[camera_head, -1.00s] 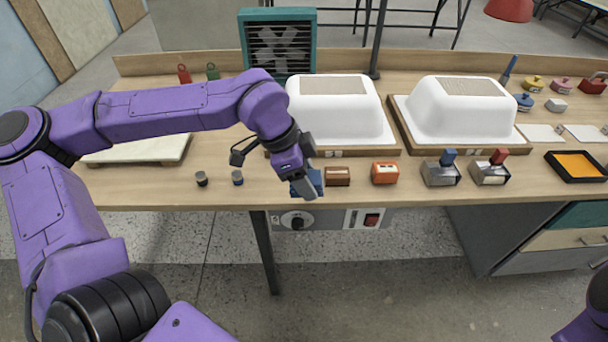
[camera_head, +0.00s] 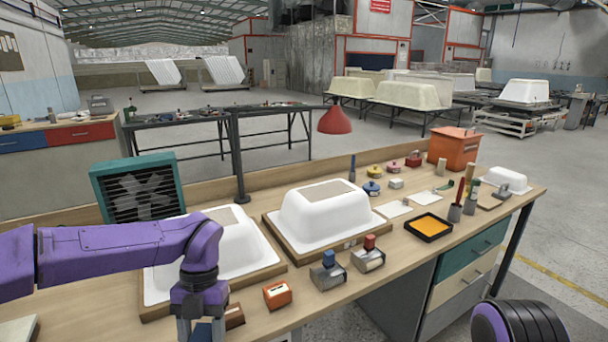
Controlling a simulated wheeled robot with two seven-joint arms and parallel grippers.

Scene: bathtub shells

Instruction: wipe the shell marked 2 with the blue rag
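Two white bathtub shells lie upside down on wooden boards on the bench: the left shell (camera_head: 239,243) partly behind my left arm, the right shell (camera_head: 325,218) in clear view. Each has a grey-brown patch on top. I cannot read a number on either. My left gripper (camera_head: 202,332) points down at the bench's near edge, in front of the left shell, cut off by the picture's bottom. A blue patch, apparently the blue rag (camera_head: 203,334), shows between its separated fingers. I cannot tell whether they grip it. My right gripper is out of view.
An orange block (camera_head: 277,295) and two metal holders with blue (camera_head: 328,270) and red (camera_head: 368,254) tops stand along the front. An orange-filled black tray (camera_head: 429,227) lies farther right. A teal-framed fan (camera_head: 138,190) stands at the back left.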

